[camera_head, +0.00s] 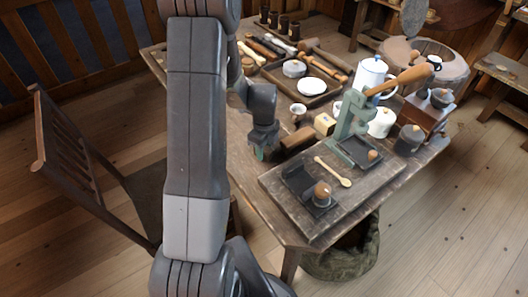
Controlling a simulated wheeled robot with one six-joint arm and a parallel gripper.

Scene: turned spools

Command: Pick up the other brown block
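My gripper (264,148) hangs over the left edge of the wooden table (262,186), pointing down; its fingertips are small and partly hidden, so I cannot tell if they are open. A brown wooden piece (298,138) lies just right of it, close to or touching the gripper in the picture. A lighter tan block (325,123) with a dark mark sits further right. Other small brown pieces are a rounded one (322,191) at the front dark tray and one (373,155) beside the green press. Which of these is the named brown block is unclear.
A green press (350,117) with a wooden handle stands right of the gripper. A wooden spoon (333,172) lies on the front board (355,192). A white pot (371,75), canisters and a tool tray crowd the back. A chair (75,165) stands left.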

